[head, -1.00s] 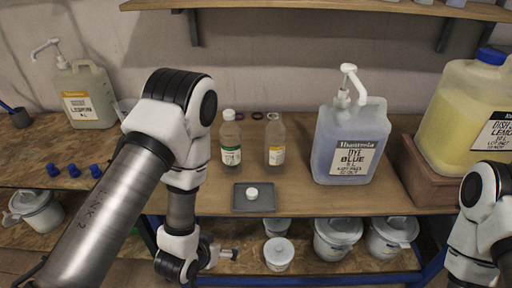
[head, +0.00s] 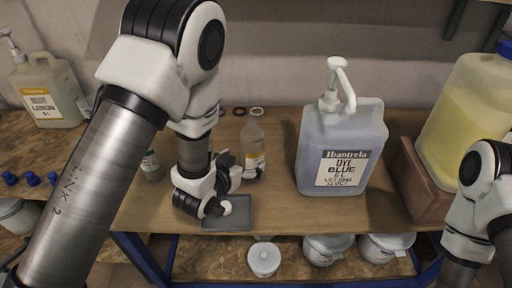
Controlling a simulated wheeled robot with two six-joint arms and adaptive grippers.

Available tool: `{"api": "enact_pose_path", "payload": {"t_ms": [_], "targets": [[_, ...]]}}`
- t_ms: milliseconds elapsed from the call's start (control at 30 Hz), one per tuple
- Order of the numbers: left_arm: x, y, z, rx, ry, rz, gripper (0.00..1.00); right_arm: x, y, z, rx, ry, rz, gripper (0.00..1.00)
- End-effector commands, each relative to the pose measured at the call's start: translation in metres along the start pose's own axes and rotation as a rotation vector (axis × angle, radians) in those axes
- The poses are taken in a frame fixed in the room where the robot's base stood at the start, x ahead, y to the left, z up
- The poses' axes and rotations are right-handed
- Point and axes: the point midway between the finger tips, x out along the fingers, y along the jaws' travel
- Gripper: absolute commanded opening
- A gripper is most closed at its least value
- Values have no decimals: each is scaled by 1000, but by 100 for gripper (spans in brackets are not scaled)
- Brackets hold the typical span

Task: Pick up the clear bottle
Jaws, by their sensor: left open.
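The clear bottle (head: 254,138) stands upright on the wooden bench, uncapped, with a white and yellow label. My left gripper (head: 238,168) is open just left of the bottle's lower part. Its dark fingers point toward the bottle and overlap its lower left edge in the head view; I cannot tell whether they touch. A second small bottle with a green label (head: 152,166) stands left of my left forearm, partly hidden by it. My right arm shows at the right edge, but its gripper is out of the picture.
A grey tray (head: 240,215) lies in front of the bottle, with a white cap (head: 226,208) partly hidden by my wrist. A blue dye jug (head: 342,140) with a pump stands to the right. A yellow drum (head: 466,120) sits further right. Bench between bottle and jug is clear.

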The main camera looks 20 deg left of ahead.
Motion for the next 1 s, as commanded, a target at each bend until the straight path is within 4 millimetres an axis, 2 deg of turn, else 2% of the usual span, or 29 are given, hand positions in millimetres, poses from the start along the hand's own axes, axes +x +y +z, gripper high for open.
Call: {"api": "enact_pose_path", "payload": {"t_ms": [300,533,600,700,1000], "targets": [[50,2,2,0,-1,0,97,-13,0,0,0,1,0,58],[53,2,2,0,-1,0,97,-13,0,0,0,1,0,58],[53,2,2,0,-1,0,72,-12,0,0,0,0,0,58],[53,2,3,0,-1,0,41,-12,0,0,0,0,0,58],[53,2,3,0,-3,0,41,-12,0,0,0,1,0,58]]}}
